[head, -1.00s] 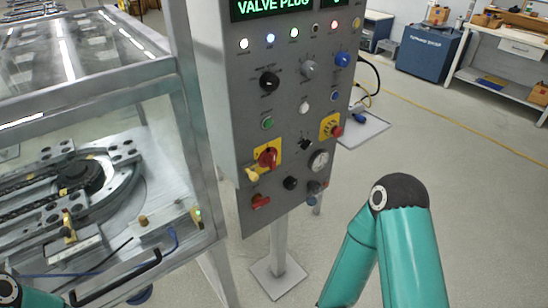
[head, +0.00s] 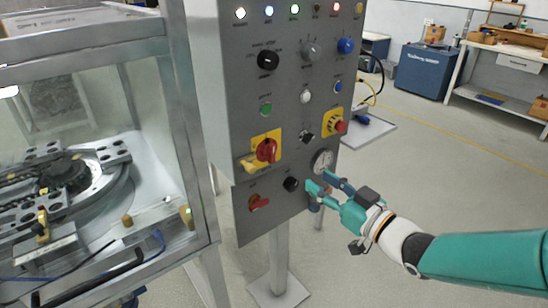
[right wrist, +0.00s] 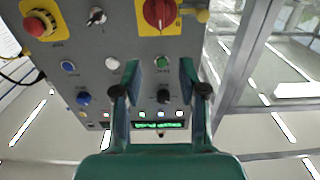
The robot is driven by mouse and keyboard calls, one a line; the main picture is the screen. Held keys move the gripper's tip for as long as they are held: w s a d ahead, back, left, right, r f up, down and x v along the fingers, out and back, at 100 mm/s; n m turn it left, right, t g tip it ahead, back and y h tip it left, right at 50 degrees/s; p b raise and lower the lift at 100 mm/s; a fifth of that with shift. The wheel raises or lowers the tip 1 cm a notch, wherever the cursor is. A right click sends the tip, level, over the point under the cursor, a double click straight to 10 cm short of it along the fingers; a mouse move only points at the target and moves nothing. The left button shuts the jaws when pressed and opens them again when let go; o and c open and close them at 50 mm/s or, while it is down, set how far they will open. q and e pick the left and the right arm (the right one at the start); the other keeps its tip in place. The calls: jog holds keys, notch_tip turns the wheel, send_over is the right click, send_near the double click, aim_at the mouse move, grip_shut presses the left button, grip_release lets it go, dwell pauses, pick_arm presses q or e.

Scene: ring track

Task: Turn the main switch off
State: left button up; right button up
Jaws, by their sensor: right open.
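A red rotary switch (head: 266,150) on a yellow plate, which I take for the main switch, sits low on the left of the grey control panel (head: 222,110). A yellow tab or padlock (head: 250,165) hangs at its lower left. Its label is too small to read. In the right wrist view the red switch (right wrist: 158,14) is at the top edge, beyond the fingers. My right gripper (head: 318,190) is open and empty at the panel's lower right, below the gauge, apart from the switch. Its fingers (right wrist: 162,68) also show in the wrist view. My left gripper is out of view.
A red emergency button (head: 340,127), a gauge (head: 322,161), a black knob (head: 291,184) and a red lever (head: 259,202) sit around the switch. A glass-walled machine enclosure (head: 190,130) stands close on the left.

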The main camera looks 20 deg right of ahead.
aim_at(273, 149)
jog(key=p+x, duration=0.2)
jog(key=x, duration=1.4)
jog(key=shift+w+a+p, duration=0.1)
jog(key=shift+w+p, duration=0.15)
jog(key=shift+p, duration=0.05)
